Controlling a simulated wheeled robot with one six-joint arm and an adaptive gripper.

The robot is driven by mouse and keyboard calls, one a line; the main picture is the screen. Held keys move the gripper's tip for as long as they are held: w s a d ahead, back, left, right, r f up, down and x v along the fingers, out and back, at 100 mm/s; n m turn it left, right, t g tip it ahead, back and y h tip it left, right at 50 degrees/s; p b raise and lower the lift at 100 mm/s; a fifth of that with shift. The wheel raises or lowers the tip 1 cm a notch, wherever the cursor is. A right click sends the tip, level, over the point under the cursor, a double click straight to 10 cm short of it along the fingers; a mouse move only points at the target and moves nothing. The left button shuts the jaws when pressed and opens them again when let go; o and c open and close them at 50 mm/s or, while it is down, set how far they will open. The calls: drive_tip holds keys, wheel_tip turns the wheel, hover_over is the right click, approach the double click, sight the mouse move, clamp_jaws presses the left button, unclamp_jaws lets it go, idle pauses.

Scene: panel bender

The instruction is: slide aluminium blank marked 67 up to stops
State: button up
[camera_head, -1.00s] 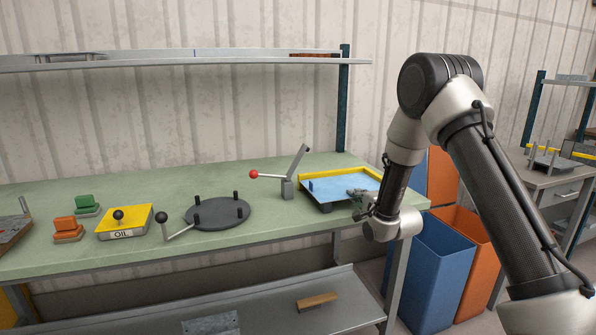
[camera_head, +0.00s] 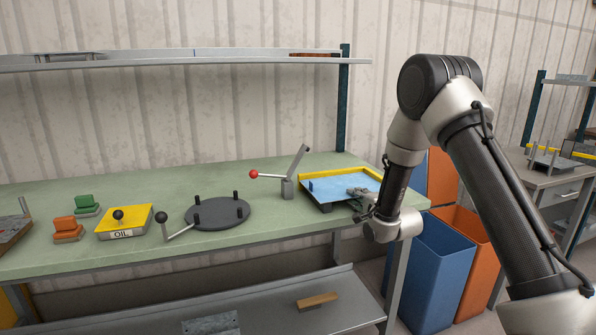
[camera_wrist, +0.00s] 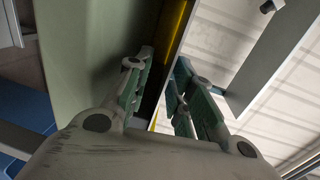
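The bender's blue bed (camera_head: 335,188) sits on the green bench, with raised yellow stops (camera_head: 345,174) along its back and right sides. My gripper (camera_head: 357,191) is at the right front part of the bed, low over or touching it; I cannot tell which. In the wrist view its two green-padded fingers (camera_wrist: 160,85) stand apart with a narrow gap, and I see nothing clamped between them. A yellow strip (camera_wrist: 176,32) runs just beyond the fingertips. I cannot make out the blank or a 67 mark; my gripper covers part of the bed.
A red-knobbed lever (camera_head: 288,185) stands left of the bed. A dark round plate with pegs (camera_head: 218,214), a yellow OIL box (camera_head: 124,222) and orange and green blocks lie farther left. Blue (camera_head: 437,270) and orange bins stand below the bench's right end.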

drive_tip(key=shift+r, duration=0.15)
drive_tip(key=v, duration=1.2)
drive_tip(key=s+d+f+n+g+h, duration=0.45)
drive_tip(key=s+f+n+g, duration=0.45)
drive_tip(key=s+f, duration=0.3)
drive_tip(key=s+d+r+n+g, duration=0.1)
drive_tip(key=s+d+r, duration=0.3)
drive_tip(key=s+r, duration=0.8)
drive_tip(key=s+d+r+n+g, duration=0.1)
drive_tip(key=s+d+r+n, duration=0.3)
drive_tip(key=s+r, duration=0.9)
wheel_tip(320, 180, up, 3)
drive_tip(key=shift+s+h, duration=0.3)
drive_tip(key=shift+h, duration=0.15)
